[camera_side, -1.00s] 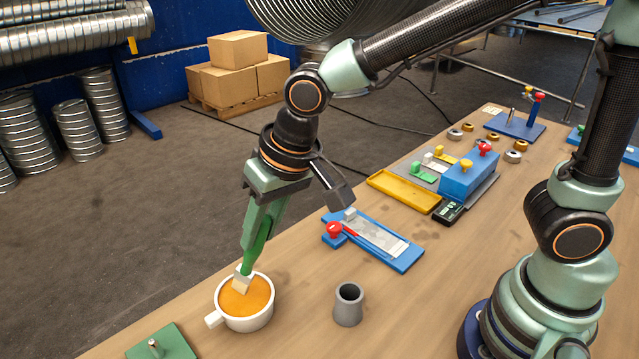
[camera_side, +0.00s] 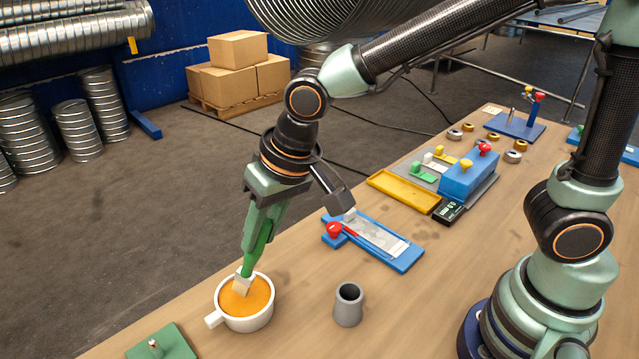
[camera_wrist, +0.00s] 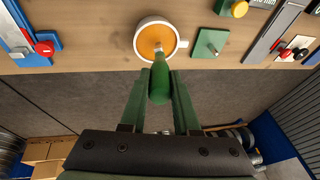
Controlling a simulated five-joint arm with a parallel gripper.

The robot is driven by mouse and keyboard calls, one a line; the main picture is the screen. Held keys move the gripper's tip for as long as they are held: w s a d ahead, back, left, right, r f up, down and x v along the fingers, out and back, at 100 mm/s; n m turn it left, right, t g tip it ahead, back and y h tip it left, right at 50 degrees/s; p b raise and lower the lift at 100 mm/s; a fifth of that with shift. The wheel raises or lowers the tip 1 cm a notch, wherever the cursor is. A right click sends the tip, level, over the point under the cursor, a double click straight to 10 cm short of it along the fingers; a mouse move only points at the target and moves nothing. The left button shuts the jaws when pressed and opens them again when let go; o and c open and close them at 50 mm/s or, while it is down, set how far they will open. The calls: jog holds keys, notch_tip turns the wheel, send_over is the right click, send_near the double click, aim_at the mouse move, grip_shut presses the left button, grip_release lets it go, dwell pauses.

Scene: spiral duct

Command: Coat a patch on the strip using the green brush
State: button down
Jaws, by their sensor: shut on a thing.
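My gripper (camera_side: 262,225) is shut on the green brush (camera_side: 255,253), which is held tilted with its bristle end down in a white cup (camera_side: 246,323) of orange liquid (camera_side: 256,297). The bristle tip is at or in the liquid. In the wrist view the brush (camera_wrist: 159,82) lies between the two green fingers and reaches the cup (camera_wrist: 180,42). The strip (camera_side: 381,236) is a pale strip on a blue holder (camera_side: 408,262) with a red knob (camera_side: 334,230), to the right of and beyond the cup. My gripper is apart from it.
A grey tapered holder (camera_side: 348,305) stands right of the cup. A green plate with a peg (camera_side: 165,345) lies front left. A yellow tray (camera_side: 403,191), blue block (camera_side: 468,175) and small display (camera_side: 448,211) sit farther back. The table between cup and blue holder is clear.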

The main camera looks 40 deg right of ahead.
jog(key=shift+f, duration=0.65)
dwell(1.2)
jog(key=shift+r, duration=3.65)
